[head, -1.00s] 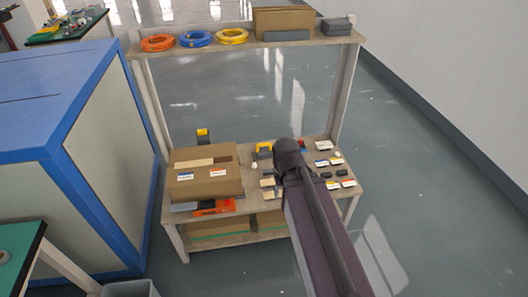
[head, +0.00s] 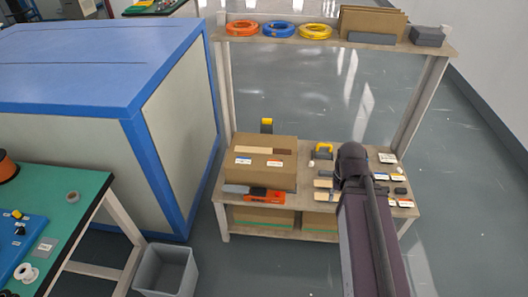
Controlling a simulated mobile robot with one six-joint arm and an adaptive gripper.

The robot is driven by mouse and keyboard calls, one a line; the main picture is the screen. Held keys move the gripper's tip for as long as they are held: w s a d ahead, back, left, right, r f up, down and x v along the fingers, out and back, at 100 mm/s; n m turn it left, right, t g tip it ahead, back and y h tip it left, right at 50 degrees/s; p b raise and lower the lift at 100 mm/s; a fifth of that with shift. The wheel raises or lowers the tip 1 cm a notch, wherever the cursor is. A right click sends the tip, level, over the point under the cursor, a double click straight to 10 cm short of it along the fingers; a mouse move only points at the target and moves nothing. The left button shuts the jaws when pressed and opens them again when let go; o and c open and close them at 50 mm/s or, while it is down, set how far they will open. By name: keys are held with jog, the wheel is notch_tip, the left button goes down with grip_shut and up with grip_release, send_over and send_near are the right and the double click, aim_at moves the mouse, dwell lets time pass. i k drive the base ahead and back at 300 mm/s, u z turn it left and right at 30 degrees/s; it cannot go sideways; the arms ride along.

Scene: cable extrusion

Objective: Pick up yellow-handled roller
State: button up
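Two dark items with yellow parts are at the workbench in the head view. The other is a dark item with a yellow top (head: 267,126), upright behind the cardboard box. Both are small, and I cannot tell for sure which is the yellow-handled roller. My arm reaches up from the bottom over the right part of the bench. My gripper does not show; the arm hides that area.
The bench top (head: 235,212) holds a cardboard box (head: 265,172), an orange tool (head: 265,194) and several small labelled pieces at right. A shelf (head: 340,38) above carries cable coils. A blue-framed cabinet (head: 180,120), a grey bin (head: 165,270) and a green-topped table (head: 75,215) stand left.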

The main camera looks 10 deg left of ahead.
aim_at(320, 153)
jog(key=z, duration=0.3)
jog(key=i, duration=1.1)
jog(key=u, duration=0.3)
